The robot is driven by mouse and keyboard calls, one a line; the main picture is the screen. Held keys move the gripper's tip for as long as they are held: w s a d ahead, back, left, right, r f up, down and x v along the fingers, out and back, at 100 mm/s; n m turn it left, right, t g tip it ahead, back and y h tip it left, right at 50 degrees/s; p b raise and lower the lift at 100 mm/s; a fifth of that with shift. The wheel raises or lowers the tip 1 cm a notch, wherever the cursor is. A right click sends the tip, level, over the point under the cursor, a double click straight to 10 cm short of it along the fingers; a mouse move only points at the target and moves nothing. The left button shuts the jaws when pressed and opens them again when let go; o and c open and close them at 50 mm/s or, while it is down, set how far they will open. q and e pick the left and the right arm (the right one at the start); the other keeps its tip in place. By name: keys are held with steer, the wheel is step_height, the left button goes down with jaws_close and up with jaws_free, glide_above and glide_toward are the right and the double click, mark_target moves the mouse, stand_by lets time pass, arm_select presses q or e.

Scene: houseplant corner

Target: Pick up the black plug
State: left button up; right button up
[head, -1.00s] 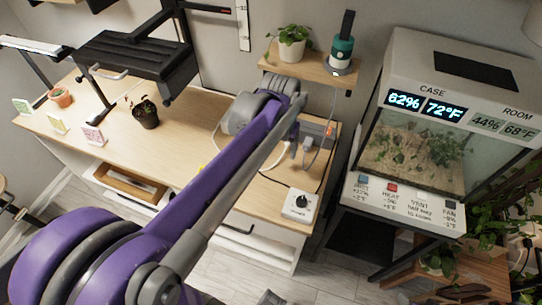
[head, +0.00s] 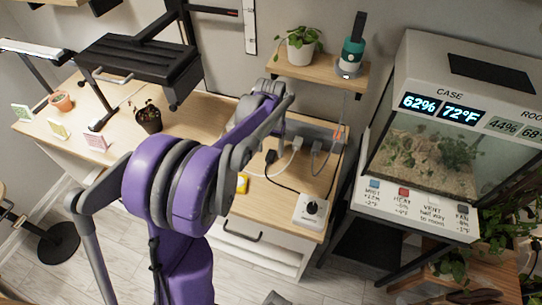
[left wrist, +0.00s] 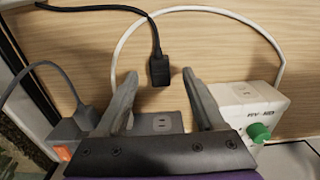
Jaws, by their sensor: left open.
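The black plug (head: 271,156) lies on the wooden tabletop (head: 200,124) in front of the power strip, its black cable trailing away. In the left wrist view the black plug (left wrist: 158,70) shows just beyond and between the two fingertips of my left gripper (left wrist: 158,77). The fingers are spread on either side of it, with no contact visible. In the head view the left gripper (head: 278,128) is partly hidden by its own wrist, near the power strip at the back of the table.
The power strip with an orange switch (left wrist: 66,151) and an empty socket (left wrist: 160,122) lies close to the fingers. A grey plug (head: 316,147), a white plug (head: 297,143) and a white box with a green knob (left wrist: 258,133) are nearby. A shelf (head: 320,72) hangs above.

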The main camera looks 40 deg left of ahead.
mark_target(270, 155)
arm_select(q)
steer(key=shift+f, duration=1.5)
jaws_close()
